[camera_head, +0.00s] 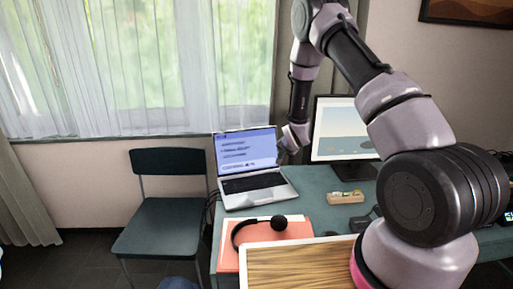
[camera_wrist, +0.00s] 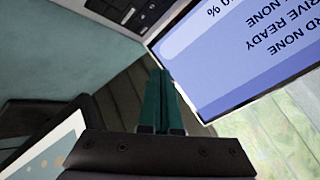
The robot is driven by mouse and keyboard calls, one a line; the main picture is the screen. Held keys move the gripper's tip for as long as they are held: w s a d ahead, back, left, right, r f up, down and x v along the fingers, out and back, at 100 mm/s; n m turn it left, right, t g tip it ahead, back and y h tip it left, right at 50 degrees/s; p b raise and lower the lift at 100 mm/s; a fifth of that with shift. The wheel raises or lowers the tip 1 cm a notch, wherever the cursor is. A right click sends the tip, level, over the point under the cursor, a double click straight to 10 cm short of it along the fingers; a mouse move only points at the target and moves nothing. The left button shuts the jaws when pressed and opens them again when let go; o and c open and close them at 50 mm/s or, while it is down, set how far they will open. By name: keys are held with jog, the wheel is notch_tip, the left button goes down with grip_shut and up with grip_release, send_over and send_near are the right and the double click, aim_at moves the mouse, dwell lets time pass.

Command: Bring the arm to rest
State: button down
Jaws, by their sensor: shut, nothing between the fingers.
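My arm rises from the lower right of the head view, bends at the top and hangs down behind the desk's near items. My gripper (camera_wrist: 160,75) shows in the wrist view as two green fingers pressed together with nothing between them. In the head view its end is small, close to the right edge of the laptop (camera_head: 254,184) screen and left of the monitor (camera_head: 343,128). The laptop screen also shows in the wrist view (camera_wrist: 235,50), beside the fingertips. I cannot tell the exact gap between them.
The green desk (camera_head: 315,205) holds a wooden board (camera_head: 295,265), a black headset (camera_head: 278,223) on an orange folder (camera_head: 228,258), and a small wooden item (camera_head: 345,197). A chair (camera_head: 166,225) stands left. A curtained window is behind. Open air lies above the desk.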

jog(key=s+d+r, duration=0.2)
jog(key=s+r, duration=0.2)
jog(key=r, duration=0.6)
jog(key=s+d+r+g, duration=0.1)
jog(key=s+r, duration=0.3)
jog(key=r, duration=0.7)
jog(key=s+d+r, duration=0.2)
jog(key=s+r, duration=0.3)
jog(key=r, duration=0.5)
jog(key=s+r+n, duration=0.1)
jog(key=s+r, duration=0.2)
jog(key=s, duration=0.6)
jog(key=s+r+n, duration=0.1)
jog(key=s+r, duration=0.3)
jog(key=s, duration=0.5)
jog(key=s+r+n+y, duration=0.1)
jog(key=s+r, duration=0.3)
jog(key=s, duration=0.6)
jog(key=shift+d+r+n+g, duration=0.15)
jog(key=shift+d+n+g, duration=0.05)
jog(key=shift+n+g, duration=0.2)
